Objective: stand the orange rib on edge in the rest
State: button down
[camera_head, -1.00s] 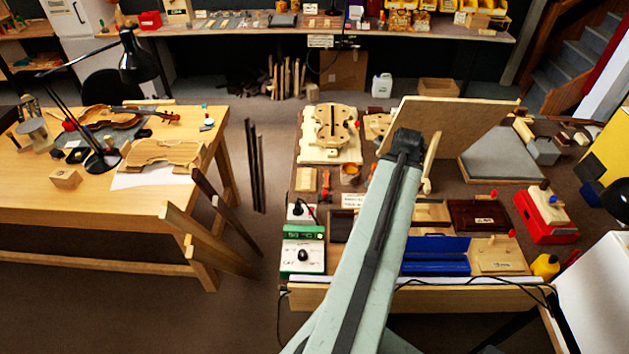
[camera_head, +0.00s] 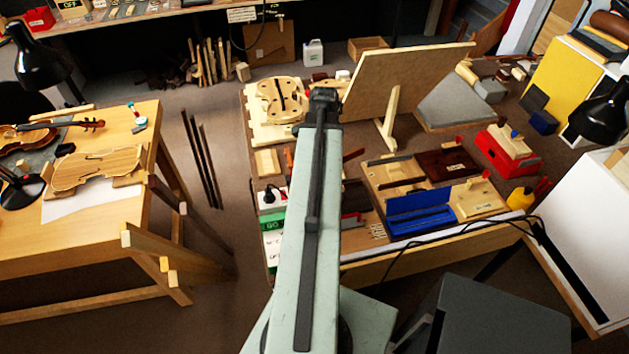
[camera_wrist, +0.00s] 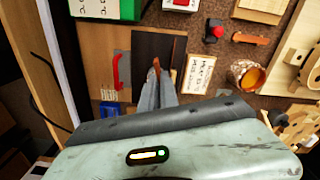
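A short orange piece (camera_wrist: 250,39), which looks like the orange rib, lies on the bench in the wrist view. It also shows in the head view (camera_head: 289,158), left of my arm. My gripper (camera_wrist: 156,72) points down over a tray with a dark brown panel (camera_wrist: 158,55). Its grey fingers are close together, with a small reddish-brown bit at their tips. I cannot tell whether that bit is held or part of the background. The orange piece is apart from the fingers, to their upper right. I cannot make out which thing is the rest.
A label card (camera_wrist: 203,72) and a jar with orange contents (camera_wrist: 246,76) lie right of the fingers. A red handle (camera_wrist: 120,72) is to their left. A leaning board (camera_head: 405,80), a blue open box (camera_head: 420,208) and a red case (camera_head: 508,150) occupy the bench.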

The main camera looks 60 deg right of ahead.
notch_tip(320, 180, down, 6)
jog(key=w+d+m+b, duration=0.1)
jog(key=w+m+b, duration=0.1)
jog(key=m+b, duration=0.1)
jog(key=shift+w+d+m, duration=0.15)
jog(key=shift+w+m, duration=0.2)
jog(key=shift+m, duration=0.05)
notch_tip(320, 180, down, 8)
jog(key=b, duration=0.9)
jog(key=shift+f, duration=0.25)
jog(key=c, duration=1.5)
grip_release()
jog(key=shift+c, duration=0.2)
jog(key=shift+r, duration=0.1)
